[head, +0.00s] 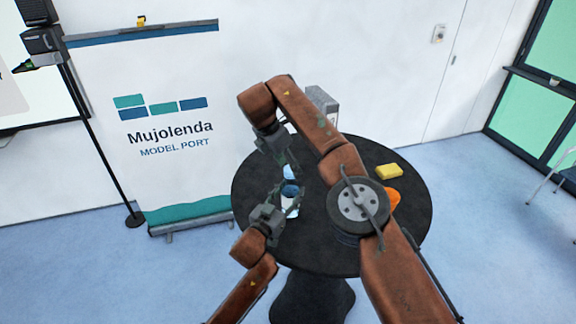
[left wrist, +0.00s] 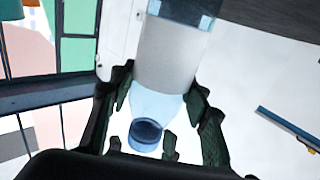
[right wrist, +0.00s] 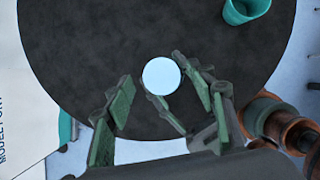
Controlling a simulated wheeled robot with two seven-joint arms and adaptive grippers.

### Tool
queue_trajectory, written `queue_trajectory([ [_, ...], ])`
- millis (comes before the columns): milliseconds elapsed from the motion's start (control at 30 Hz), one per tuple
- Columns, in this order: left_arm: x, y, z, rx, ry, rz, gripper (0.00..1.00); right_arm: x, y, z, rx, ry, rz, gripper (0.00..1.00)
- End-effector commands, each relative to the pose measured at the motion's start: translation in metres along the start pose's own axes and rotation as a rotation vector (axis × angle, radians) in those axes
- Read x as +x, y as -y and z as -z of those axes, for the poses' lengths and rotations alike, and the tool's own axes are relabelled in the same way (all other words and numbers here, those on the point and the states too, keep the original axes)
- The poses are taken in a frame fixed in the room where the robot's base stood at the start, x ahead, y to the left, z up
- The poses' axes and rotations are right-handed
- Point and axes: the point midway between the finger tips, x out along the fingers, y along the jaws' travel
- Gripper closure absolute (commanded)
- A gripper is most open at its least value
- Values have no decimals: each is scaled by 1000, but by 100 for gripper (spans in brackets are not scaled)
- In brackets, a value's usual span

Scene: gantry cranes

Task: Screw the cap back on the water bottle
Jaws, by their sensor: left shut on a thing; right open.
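The water bottle (head: 292,211) stands near the table's left side, within the left gripper's fingers. In the left wrist view its pale label (left wrist: 170,58) and clear tapering shoulder show, with a blue cap-like piece (left wrist: 146,133) at the neck end. I cannot tell whether that piece is seated on the threads. My left gripper (head: 283,207) is shut on the bottle. My right gripper (head: 286,172) is above the bottle, open and pointing down. In the right wrist view a pale round top (right wrist: 161,76) lies between and just beyond its open fingers (right wrist: 155,105).
The round dark table (head: 262,175) also carries a yellow block (head: 389,171), an orange thing (head: 393,199) partly behind my right arm, and a grey box (head: 322,103) at the back. A teal cup (right wrist: 245,10) shows in the right wrist view. A banner (head: 165,130) stands behind left.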

Motion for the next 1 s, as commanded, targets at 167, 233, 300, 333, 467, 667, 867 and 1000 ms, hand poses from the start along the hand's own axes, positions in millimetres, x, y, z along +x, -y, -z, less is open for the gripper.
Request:
queue_trajectory([
  [167,0,0,1,0,-2,0,100,0,0,0,0,0,1,35],
  [233,0,0,1,0,-2,1,100,0,0,0,0,0,1,31],
  [300,0,1,1,0,-2,1,100,0,0,0,0,0,1,30],
  [333,0,1,1,0,-2,1,100,0,0,0,0,0,1,30],
  [467,0,1,1,0,-2,1,100,0,0,0,0,0,1,30],
  [667,0,1,1,0,-2,1,100,-7,0,0,2,1,1,30],
  [867,0,1,1,0,-2,1,100,-24,-1,0,1,1,0,30],
  [1000,0,1,1,0,-2,1,100,-32,-1,6,-4,0,1,30],
])
